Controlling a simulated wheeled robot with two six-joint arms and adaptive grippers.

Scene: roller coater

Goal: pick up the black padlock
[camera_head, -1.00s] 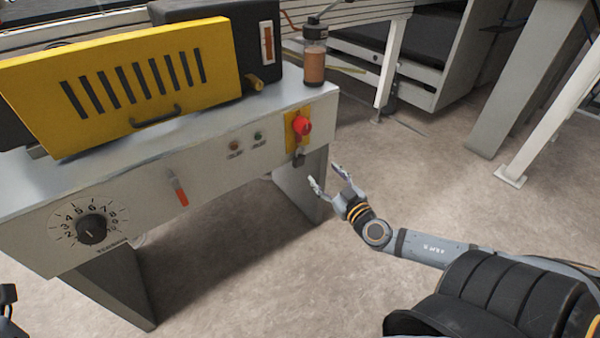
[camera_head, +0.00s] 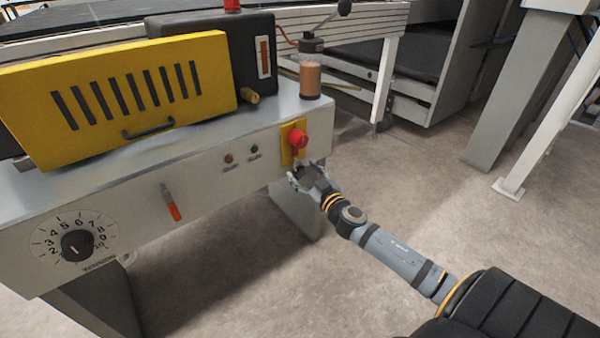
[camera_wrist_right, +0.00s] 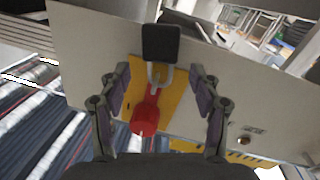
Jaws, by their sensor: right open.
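The black padlock (camera_wrist_right: 161,43) hangs by its grey shackle (camera_wrist_right: 160,74) at the red switch (camera_wrist_right: 146,118) on a yellow plate (camera_wrist_right: 172,96). The wrist view shows the panel turned over, with the padlock above the switch. My right gripper (camera_wrist_right: 160,82) is open, with one finger on each side of the shackle and a gap to both. In the head view the right gripper (camera_head: 305,171) is just below the red switch (camera_head: 298,139) and covers most of the padlock. My left gripper is not in view.
The grey machine front (camera_head: 135,215) carries a tension dial (camera_head: 76,246), an orange-handled item (camera_head: 171,203) and two small buttons. A yellow guard (camera_head: 125,95) and a jar (camera_head: 310,82) stand on top. Floor to the right is open, up to a grey post (camera_head: 505,100).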

